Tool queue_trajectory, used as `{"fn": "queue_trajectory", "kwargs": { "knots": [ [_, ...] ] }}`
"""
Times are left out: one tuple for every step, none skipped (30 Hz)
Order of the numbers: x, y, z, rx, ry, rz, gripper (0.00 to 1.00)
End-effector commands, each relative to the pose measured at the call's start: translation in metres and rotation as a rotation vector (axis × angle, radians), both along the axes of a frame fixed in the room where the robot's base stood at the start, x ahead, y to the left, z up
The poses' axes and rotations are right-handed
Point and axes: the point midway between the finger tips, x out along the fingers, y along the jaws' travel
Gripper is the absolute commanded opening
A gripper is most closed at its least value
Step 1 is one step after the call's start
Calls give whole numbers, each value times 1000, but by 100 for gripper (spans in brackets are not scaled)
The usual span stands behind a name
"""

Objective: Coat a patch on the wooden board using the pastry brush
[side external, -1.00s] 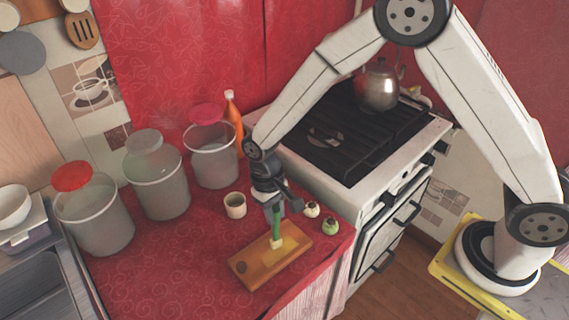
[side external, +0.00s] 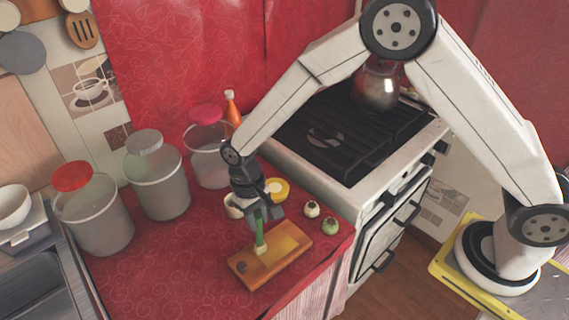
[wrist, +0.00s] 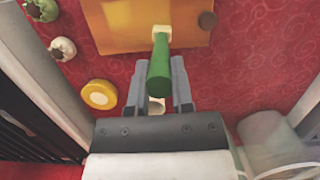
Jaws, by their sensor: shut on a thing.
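My gripper (side external: 262,215) is shut on the green handle of the pastry brush (side external: 260,235) and holds it nearly upright over the wooden board (side external: 265,273). The handle also shows between the fingers in the wrist view (wrist: 159,68). The pale brush head (wrist: 161,32) is at the board's surface; I cannot tell how firmly it touches. A yellowish, lighter area (side external: 288,240) shows on the right part of the board. A dark round spot (wrist: 207,19) is near one end of the board.
A pale cup (side external: 233,207) stands beside my gripper, partly hidden. A yellow-rimmed disc (side external: 278,189) lies behind it. Several lidded buckets (side external: 158,183) stand left; the stove (side external: 350,140) is behind.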

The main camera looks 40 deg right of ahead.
Motion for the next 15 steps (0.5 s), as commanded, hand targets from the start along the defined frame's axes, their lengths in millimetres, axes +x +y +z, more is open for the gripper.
{"fn": "queue_trajectory", "kwargs": {
  "knots": [
    [-1, -6, 0, -1, 1, -2, 0],
    [-1, -9, 0, -2, 1, -3, 0],
    [-1, -12, 0, -2, 1, -3, 0],
    [-1, -15, 0, -1, 1, -2, 0],
    [-1, -18, 0, -1, 1, -2, 0],
    [-1, -22, 0, -1, 1, -2, 0],
    [-1, -24, 0, -1, 1, -2, 0],
    [-1, -27, 0, -1, 1, -2, 0],
    [-1, -30, 0, -1, 1, -2, 0],
    [-1, -33, 0, -1, 1, -2, 0],
    [-2, -36, 0, -1, 1, -2, 0],
    [-2, -40, 0, -1, 2, -2, 0],
    [-2, -42, 0, -1, 2, -2, 0],
    [-2, -45, 0, -1, 2, -2, 0],
    [-2, -49, 0, -2, 1, -3, 0]
  ]
}}
